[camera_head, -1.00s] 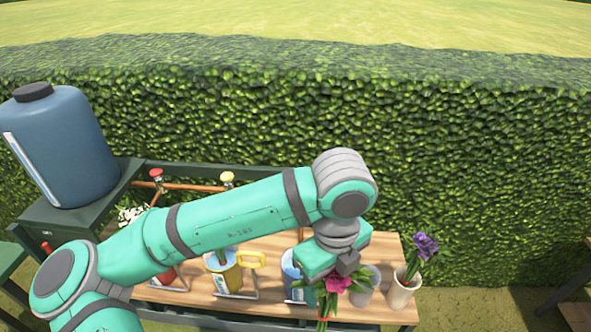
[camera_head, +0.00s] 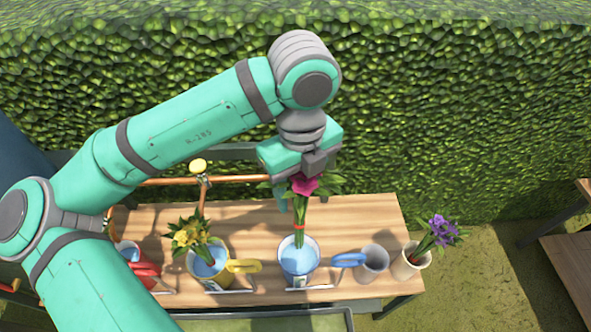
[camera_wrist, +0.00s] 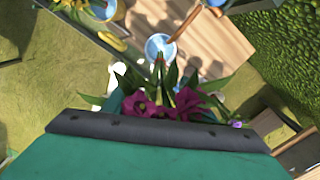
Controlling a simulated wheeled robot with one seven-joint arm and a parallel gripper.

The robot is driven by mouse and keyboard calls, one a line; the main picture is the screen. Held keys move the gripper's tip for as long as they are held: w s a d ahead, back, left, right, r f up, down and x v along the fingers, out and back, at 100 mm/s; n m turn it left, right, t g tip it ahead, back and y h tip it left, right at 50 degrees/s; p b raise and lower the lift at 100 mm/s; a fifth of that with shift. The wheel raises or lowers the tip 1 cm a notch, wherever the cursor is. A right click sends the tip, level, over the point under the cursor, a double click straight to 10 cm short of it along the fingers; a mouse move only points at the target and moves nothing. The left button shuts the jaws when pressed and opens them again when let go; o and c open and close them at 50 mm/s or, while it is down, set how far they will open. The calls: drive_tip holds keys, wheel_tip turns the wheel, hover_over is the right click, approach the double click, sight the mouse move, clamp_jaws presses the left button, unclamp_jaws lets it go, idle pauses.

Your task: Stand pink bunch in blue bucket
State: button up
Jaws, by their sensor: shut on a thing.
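My gripper (camera_head: 298,182) is shut on the pink bunch (camera_head: 305,185), which hangs upright with its blooms at the fingers and its green stems, tied with a red band, pointing down. In the wrist view the pink bunch (camera_wrist: 165,103) lies just ahead of my gripper, its stems reaching toward a water-filled bucket. The blue bucket (camera_head: 298,270), with a blue handle at its right, stands on the bench below. The stem ends overlap the bucket's opening in the head view; I cannot tell whether they are inside the rim or just above it.
A yellow-handled bucket (camera_head: 208,271) with yellow flowers stands to the left, and a red-handled bucket (camera_head: 146,268) beyond it. A grey pot (camera_head: 371,264) and a white pot (camera_head: 410,264) with purple flowers stand to the right. A copper pipe (camera_head: 235,179) with a tap runs behind.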

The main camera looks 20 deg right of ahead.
sight(300, 215)
drive_tip(key=shift+r+m, duration=0.6)
drive_tip(key=shift+r, duration=0.35)
drive_tip(key=shift+f, duration=11.25)
drive_tip(key=o, duration=1.8)
drive_tip(key=shift+o, duration=0.2)
wheel_tip(300, 215, up, 11)
drive_tip(key=shift+d+f, duration=0.1)
